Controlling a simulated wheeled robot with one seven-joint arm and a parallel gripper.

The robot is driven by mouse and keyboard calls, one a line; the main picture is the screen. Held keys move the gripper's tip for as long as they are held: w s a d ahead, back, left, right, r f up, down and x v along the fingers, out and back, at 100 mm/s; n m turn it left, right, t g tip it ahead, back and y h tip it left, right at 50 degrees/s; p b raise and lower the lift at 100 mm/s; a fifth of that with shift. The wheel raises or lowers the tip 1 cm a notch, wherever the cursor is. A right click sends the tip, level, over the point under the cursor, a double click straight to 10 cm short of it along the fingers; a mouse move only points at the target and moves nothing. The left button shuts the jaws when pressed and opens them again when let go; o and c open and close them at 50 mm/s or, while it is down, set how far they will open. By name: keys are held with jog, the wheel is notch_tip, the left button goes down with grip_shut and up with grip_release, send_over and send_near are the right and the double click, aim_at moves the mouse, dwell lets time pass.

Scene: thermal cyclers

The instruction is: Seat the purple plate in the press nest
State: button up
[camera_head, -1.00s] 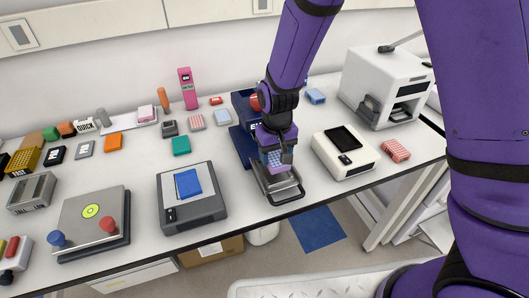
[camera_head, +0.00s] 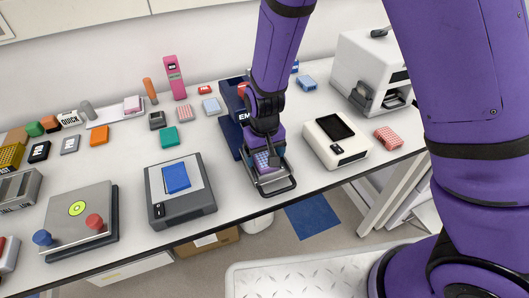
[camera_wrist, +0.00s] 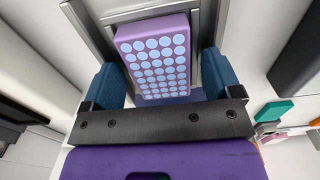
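The purple plate (camera_wrist: 155,58), with rows of light blue wells, lies between my gripper's two blue fingers in the wrist view. It looks tilted against the metal frame around it. My gripper (camera_wrist: 164,80) appears open, with a narrow gap beside the plate, clearest on the right. In the head view my gripper (camera_head: 264,160) points down over the metal nest (camera_head: 275,185) at the front of the dark blue press (camera_head: 230,132). The plate (camera_head: 263,159) shows only partly there. My arm hides much of the press, and the plate's underside is hidden.
A white device with a dark top (camera_head: 336,140) and a red-and-white block (camera_head: 388,138) stand to the right. A grey device with a blue pad (camera_head: 180,195) stands to the left. Small coloured blocks fill the back left. The table's front edge is close to the nest.

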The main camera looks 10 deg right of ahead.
aim_at(265, 155)
notch_tip(265, 155, up, 12)
jog(key=shift+r, duration=0.2)
dwell(0.5)
jog(key=s+d+r+m+t+y, duration=0.1)
jog(key=s+d+r, duration=0.2)
jog(key=d+r, duration=0.45)
jog(key=s+d+r+m+t+y, duration=0.1)
jog(key=s+d+r, duration=0.1)
jog(key=d+r, duration=0.55)
jog(key=s+d+r+t+h, duration=0.1)
jog(key=s+d+r, duration=0.2)
jog(key=s, duration=0.3)
jog(key=s+d+r+m+t+h, duration=0.1)
jog(key=s+d+r+t, duration=0.1)
jog(key=s+d+r, duration=0.2)
jog(key=s+d, duration=0.2)
jog(key=s, duration=0.1)
jog(key=shift+s+d+r, duration=0.3)
